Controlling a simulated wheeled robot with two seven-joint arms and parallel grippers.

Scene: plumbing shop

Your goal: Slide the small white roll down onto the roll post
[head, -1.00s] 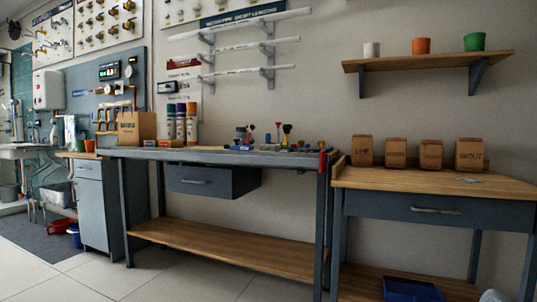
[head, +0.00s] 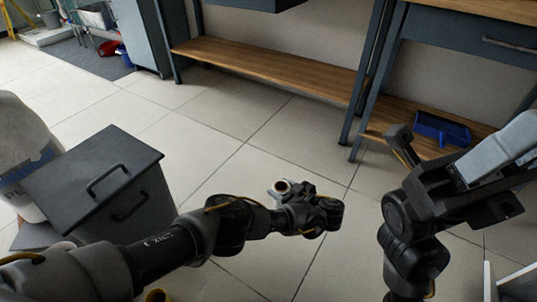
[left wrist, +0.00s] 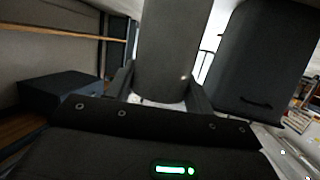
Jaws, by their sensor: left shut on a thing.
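My left gripper (head: 292,192) is held out over the floor in the middle of the head view. In the left wrist view, a shaded grey cylinder (left wrist: 170,50), apparently the roll, stands between the fingers. I cannot make out the roll post in either view. My right arm is folded at the right of the head view, and the state of its gripper cannot be made out.
A dark box with a handle (head: 100,180) stands at the left, beside a large white container (head: 22,150). Workbenches with a low wooden shelf (head: 270,72) stand at the back, and a blue tray (head: 440,130) lies on the right one's shelf. The tiled floor between is clear.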

